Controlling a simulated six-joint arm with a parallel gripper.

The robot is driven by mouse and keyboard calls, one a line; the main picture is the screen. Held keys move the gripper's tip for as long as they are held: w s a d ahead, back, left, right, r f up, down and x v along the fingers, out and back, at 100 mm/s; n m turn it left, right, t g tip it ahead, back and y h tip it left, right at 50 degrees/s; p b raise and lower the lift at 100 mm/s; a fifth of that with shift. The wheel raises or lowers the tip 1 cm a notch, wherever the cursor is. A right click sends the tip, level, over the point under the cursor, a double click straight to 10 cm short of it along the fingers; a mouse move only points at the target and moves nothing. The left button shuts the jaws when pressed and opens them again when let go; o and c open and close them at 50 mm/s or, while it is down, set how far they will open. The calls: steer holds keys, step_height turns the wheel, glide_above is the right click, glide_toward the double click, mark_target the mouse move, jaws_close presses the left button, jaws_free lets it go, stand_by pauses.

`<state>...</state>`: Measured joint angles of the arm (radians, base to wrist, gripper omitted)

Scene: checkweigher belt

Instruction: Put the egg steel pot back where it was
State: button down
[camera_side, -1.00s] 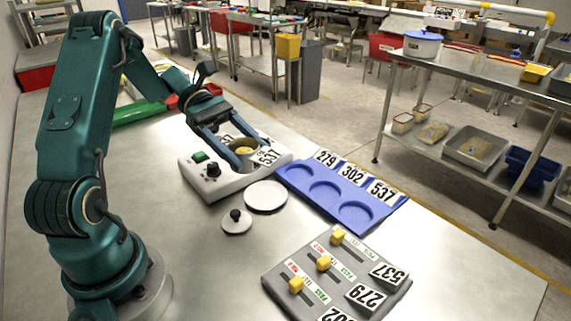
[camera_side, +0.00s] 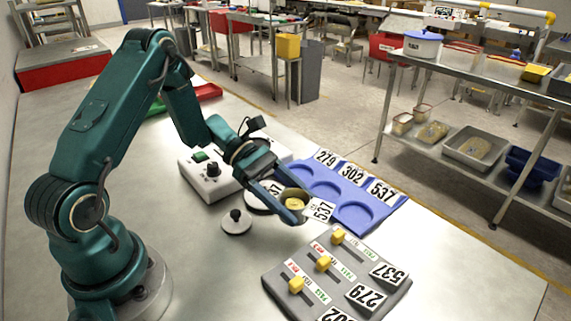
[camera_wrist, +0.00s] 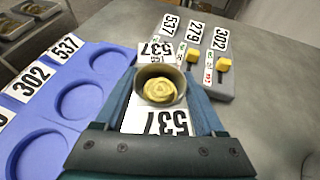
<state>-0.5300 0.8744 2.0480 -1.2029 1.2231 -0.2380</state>
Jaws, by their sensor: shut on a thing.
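My gripper (camera_side: 293,204) is shut on a small steel pot (camera_side: 292,194) and holds it in the air. Yellow egg shows inside the pot, and a 537 tag is attached to it. The wrist view shows the pot (camera_wrist: 161,75) between the two fingers. The blue tray (camera_side: 388,205) has three round recesses with cards 279, 302 and 537. In the wrist view the tray (camera_wrist: 118,101) is left of the pot, and its recesses look empty. The pot is near the tray's front edge in the side view; its exact height is unclear.
A white scale unit (camera_side: 196,180) with a green button and black knob stands behind my gripper. A white disc (camera_side: 256,201) is partly hidden by it. A knobbed lid (camera_side: 236,223) lies nearby. A grey slider panel (camera_side: 325,291) with yellow knobs (camera_side: 323,263) is in front.

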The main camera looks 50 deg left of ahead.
steer(key=shift+f, duration=1.6)
jaws_free()
steer(key=shift+f, duration=0.1)
